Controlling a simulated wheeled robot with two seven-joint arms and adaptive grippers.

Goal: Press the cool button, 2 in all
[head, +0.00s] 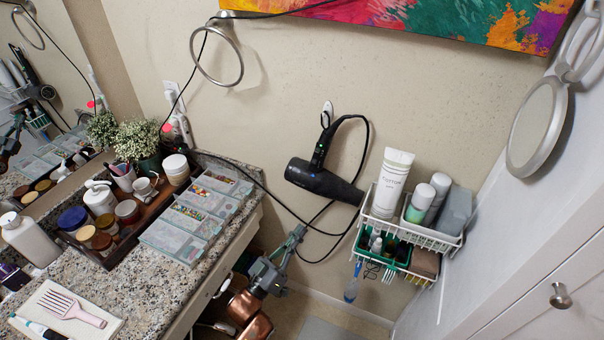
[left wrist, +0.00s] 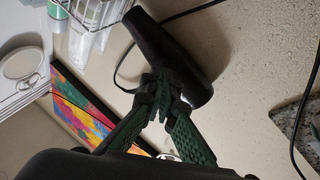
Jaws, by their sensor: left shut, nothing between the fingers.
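A black hair dryer (head: 322,182) hangs on the beige wall, its handle up at a white holder and a small green light (head: 320,147) on the handle. I cannot make out the cool button itself. My left gripper (head: 299,230) is shut and empty, below the dryer in the head view and apart from it there. In the left wrist view the dryer (left wrist: 172,48) lies beyond the closed fingertips (left wrist: 160,84), which overlap its lower edge and hide its handle. I cannot tell how deep the gap is. My right gripper is not in view.
A wire rack (head: 440,237) with bottles and a white tube stands right of the dryer. A granite counter (head: 140,293) with a tray and a pill organizer is at left. A black cord loops across the wall. A round mirror (head: 537,126) is at right.

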